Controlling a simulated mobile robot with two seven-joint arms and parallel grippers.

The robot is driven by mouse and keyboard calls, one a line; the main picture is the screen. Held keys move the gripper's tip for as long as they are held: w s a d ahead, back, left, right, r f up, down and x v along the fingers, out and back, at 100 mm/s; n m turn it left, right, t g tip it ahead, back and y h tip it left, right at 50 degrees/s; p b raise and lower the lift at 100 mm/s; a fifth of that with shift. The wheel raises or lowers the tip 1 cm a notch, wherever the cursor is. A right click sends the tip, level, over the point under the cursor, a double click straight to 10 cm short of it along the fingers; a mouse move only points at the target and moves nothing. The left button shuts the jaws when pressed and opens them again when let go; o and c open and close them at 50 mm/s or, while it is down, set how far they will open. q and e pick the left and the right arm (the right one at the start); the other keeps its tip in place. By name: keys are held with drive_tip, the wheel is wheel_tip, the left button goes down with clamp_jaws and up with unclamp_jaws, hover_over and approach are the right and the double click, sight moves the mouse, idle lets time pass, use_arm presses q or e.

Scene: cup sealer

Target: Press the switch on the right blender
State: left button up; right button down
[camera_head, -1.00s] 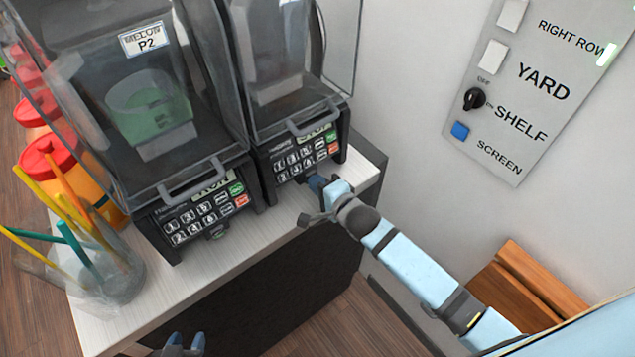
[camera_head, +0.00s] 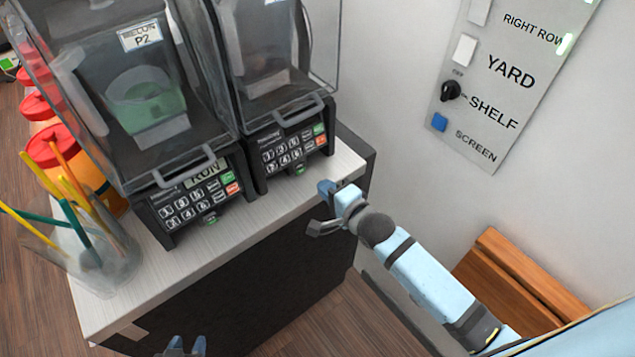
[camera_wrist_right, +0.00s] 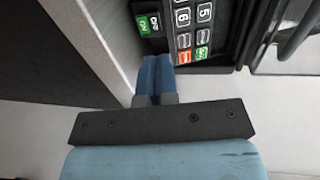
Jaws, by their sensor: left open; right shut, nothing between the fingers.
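The right blender (camera_head: 288,143) stands at the back of the counter, with a keypad of dark, green and red buttons on its front. Its small switch (camera_head: 299,169) shows green below the keypad. In the right wrist view the green switch (camera_wrist_right: 147,24) is above the fingertips. My right gripper (camera_head: 326,189) is shut and empty, just in front and to the right of the panel, apart from the switch. Its blue fingers (camera_wrist_right: 154,75) lie together in the wrist view. My left gripper (camera_head: 186,347) is open and low at the bottom edge, off the counter.
The left blender (camera_head: 195,190) stands close beside the right one, its display reading RUN. A clear cup with straws (camera_head: 95,262) and red-lidded bottles (camera_head: 52,145) are at the left. A wall switch panel (camera_head: 480,125) is at the right. The counter's front strip (camera_head: 205,265) is clear.

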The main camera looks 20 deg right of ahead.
use_arm(q)
drive_tip(key=shift+b+x, duration=0.3)
drive_tip(key=shift+x, duration=0.55)
use_arm(e)
drive_tip(key=s, duration=0.1)
drive_tip(key=s+d+r, duration=0.1)
drive_tip(key=s+r, duration=0.1)
drive_tip(key=s, duration=0.1)
drive_tip(key=shift+s+d+r, duration=0.1)
drive_tip(key=shift+d+r, duration=0.05)
drive_tip(key=shift+d, duration=0.15)
use_arm(q)
drive_tip(key=shift+a+f, duration=0.1)
drive_tip(key=shift+a, duration=0.15)
drive_tip(key=shift+s, duration=0.2)
